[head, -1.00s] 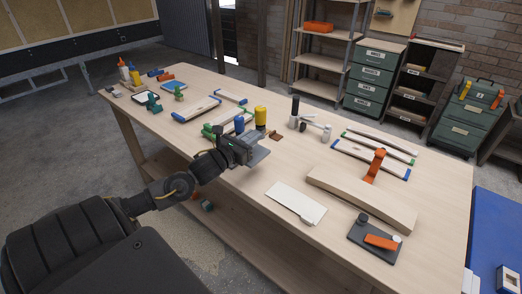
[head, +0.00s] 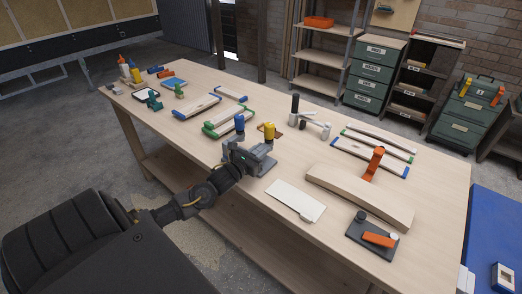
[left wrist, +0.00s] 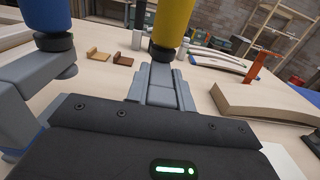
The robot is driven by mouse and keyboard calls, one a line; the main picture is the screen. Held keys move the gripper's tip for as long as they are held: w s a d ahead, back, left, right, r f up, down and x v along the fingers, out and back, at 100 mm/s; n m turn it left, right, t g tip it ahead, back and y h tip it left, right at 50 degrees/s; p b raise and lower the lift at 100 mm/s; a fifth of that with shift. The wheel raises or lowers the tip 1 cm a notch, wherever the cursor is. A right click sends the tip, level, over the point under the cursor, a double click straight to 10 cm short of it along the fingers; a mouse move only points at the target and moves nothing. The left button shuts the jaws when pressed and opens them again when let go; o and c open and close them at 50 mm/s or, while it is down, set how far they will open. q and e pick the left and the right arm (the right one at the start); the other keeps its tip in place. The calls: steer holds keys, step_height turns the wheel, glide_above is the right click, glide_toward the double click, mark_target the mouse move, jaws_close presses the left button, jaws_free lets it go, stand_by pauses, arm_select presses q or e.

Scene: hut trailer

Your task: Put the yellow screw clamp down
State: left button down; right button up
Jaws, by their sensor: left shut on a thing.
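The yellow screw clamp (head: 269,131) shows its yellow handle upright near the middle of the table in the head view. Its handle also shows at the top of the left wrist view (left wrist: 172,22), above a grey body. My left gripper (head: 256,156) is shut on the clamp, low over the front part of the table (head: 232,180). The gripper hides much of the clamp's grey body, and I cannot tell whether it touches the tabletop. My right gripper is not in view.
A blue-handled clamp (head: 239,123) stands close by on the left, also large in the left wrist view (left wrist: 53,12). Small brown blocks (left wrist: 123,60) lie behind. A white board (head: 296,200) and a curved wooden beam (head: 360,197) lie to the right.

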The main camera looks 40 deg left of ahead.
arm_select(q)
steer(key=shift+r, duration=0.1)
steer(key=c, duration=1.5)
jaws_free()
steer(key=shift+c, duration=0.2)
steer(key=o, duration=0.3)
steer(key=shift+o, duration=0.2)
steer(key=shift+s, duration=0.25)
steer(key=s+b, duration=0.2)
steer(key=s, duration=0.8)
steer(key=shift+s+d+b, duration=0.15)
steer(key=shift+b, duration=0.15)
steer(key=shift+s, duration=0.65)
